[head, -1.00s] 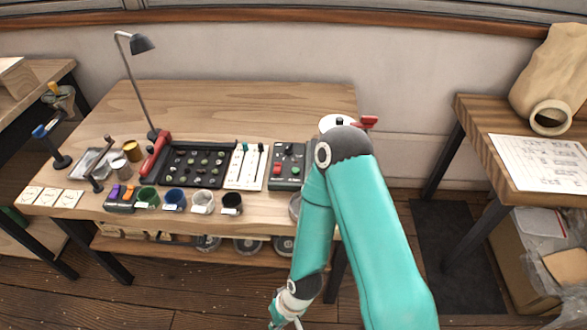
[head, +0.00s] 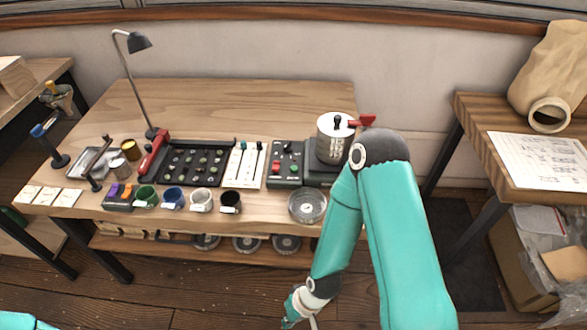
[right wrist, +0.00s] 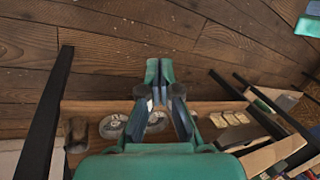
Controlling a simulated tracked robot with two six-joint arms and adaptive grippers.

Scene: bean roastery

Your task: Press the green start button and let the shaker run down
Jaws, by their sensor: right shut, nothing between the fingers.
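The dark green control box (head: 287,163) stands on the wooden table and carries a red button and a small green button (head: 295,169). Beside it, the metal shaker drum (head: 334,140) with a red handle sits on a dark green base, partly behind my right arm. My right gripper (head: 291,318) hangs low in front of the table, well away from the box. In the right wrist view the right gripper (right wrist: 160,75) is shut and empty, over the floor and lower shelf. My left gripper is out of view.
A round gauge-like dish (head: 307,206) lies at the table's front edge. Several mugs, a slider panel (head: 245,165) and a black bean tray (head: 196,163) stand to the left. The back of the table (head: 230,105) is clear.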

